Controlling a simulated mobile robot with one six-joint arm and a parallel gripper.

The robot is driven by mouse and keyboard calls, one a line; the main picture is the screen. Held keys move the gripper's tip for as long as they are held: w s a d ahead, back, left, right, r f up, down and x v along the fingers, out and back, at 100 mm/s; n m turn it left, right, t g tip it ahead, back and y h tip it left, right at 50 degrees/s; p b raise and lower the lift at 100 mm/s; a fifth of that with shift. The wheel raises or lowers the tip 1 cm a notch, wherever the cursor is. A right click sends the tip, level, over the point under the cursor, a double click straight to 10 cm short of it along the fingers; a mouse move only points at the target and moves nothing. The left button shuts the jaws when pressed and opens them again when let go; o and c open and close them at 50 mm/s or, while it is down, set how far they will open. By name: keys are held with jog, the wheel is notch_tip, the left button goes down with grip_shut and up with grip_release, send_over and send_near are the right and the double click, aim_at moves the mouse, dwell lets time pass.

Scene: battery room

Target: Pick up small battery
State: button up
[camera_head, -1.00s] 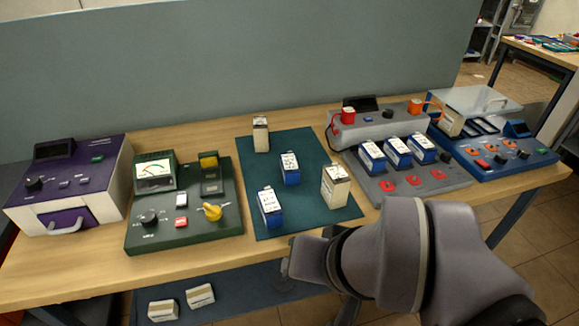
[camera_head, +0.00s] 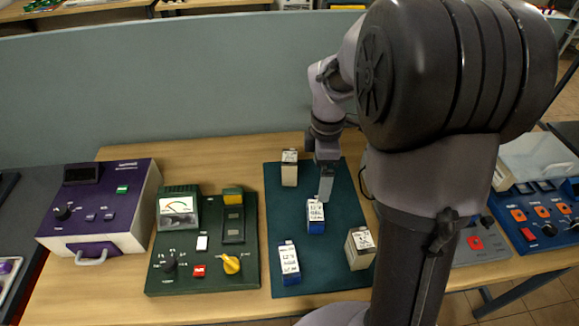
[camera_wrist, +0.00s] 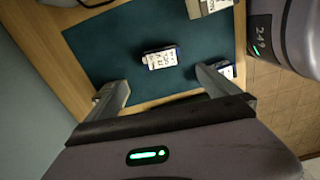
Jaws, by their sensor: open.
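A blue battery with a white label (camera_head: 315,217) stands near the middle of the dark green mat (camera_head: 345,280); it also shows in the wrist view (camera_wrist: 160,58). A second blue battery (camera_head: 288,263) stands nearer the front left of the mat. A beige battery (camera_head: 289,168) is at the back left and another beige one (camera_head: 360,248) at the front right. My gripper (camera_head: 325,194) points down just behind and above the middle blue battery. In the wrist view my gripper (camera_wrist: 162,92) has its fingers wide apart, with nothing between them. The pictures do not settle which battery is the small one.
A green tester (camera_head: 200,245) and a purple-and-white unit (camera_head: 105,215) stand to the left of the mat. A blue panel (camera_head: 535,215) is at the right. A grey partition (camera_head: 180,95) closes the back. My arm hides much of the right side.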

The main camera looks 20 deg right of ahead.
jog(key=b, duration=0.4)
send_near(316, 209)
jog(key=f, duration=0.5)
jog(key=shift+s+f, duration=0.15)
jog(key=shift+s, duration=0.15)
jog(key=f+b, duration=0.2)
jog(key=f, duration=0.1)
jog(key=f+b, duration=0.1)
jog(key=f, duration=0.1)
jog(key=shift+w+f, duration=0.15)
jog(key=shift+w, duration=0.1)
jog(key=shift+r, duration=0.2)
jog(key=c, duration=1.9)
jog(key=shift+r, duration=0.1)
